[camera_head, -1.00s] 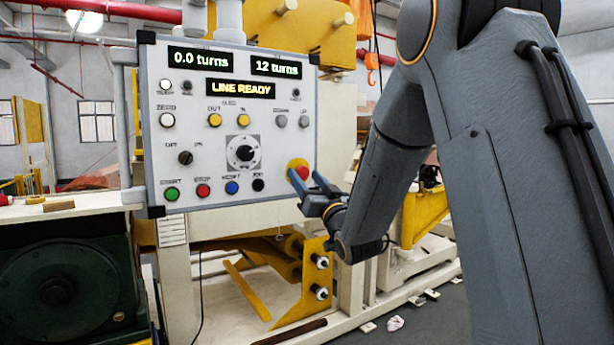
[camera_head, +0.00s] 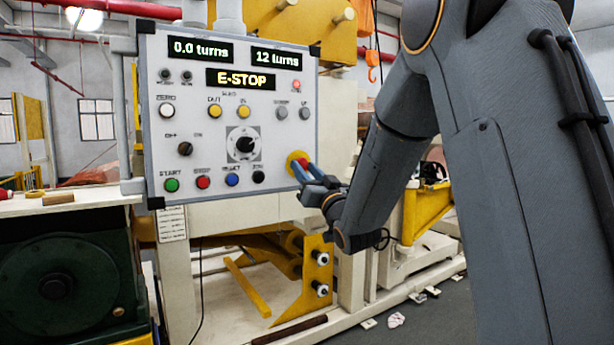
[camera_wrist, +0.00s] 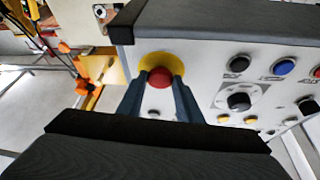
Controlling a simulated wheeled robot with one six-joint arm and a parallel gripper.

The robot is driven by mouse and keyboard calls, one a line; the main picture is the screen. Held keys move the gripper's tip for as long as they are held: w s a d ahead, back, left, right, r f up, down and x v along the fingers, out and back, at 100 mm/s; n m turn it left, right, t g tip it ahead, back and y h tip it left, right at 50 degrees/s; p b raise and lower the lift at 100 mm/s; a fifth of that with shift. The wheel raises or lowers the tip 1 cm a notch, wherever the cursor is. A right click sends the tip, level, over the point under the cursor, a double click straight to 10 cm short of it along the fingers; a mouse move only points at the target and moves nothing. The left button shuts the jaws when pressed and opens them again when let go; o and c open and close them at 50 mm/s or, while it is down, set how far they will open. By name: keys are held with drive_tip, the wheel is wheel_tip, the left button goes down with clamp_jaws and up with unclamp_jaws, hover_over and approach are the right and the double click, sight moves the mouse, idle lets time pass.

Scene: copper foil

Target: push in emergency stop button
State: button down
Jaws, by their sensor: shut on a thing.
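The emergency stop button (camera_wrist: 159,77) is a red mushroom head on a yellow round plate (camera_wrist: 150,62), at the right lower part of the grey control panel (camera_head: 215,125). My gripper (camera_head: 300,170) is at the button, with its two blue-grey fingers on either side of the red head. In the wrist view my gripper (camera_wrist: 160,88) also shows the red head between its fingertips, shut on it. The panel display (camera_head: 240,79) reads "E-STOP". In the head view the fingers partly cover the button.
Several other buttons and knobs sit close by on the panel, with a black knob (camera_head: 258,177) nearest on the left. A wooden-topped bench (camera_head: 90,208) stands at the left. Yellow machine parts (camera_head: 312,280) are below the panel.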

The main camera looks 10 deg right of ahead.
drive_tip(key=shift+w, duration=0.1)
drive_tip(key=c, duration=1.3)
unclamp_jaws()
drive_tip(key=shift+w+a, duration=0.1)
drive_tip(key=shift+a, duration=0.05)
drive_tip(key=shift+o, duration=0.2)
drive_tip(key=b+v, duration=0.3)
drive_tip(key=v, duration=0.5)
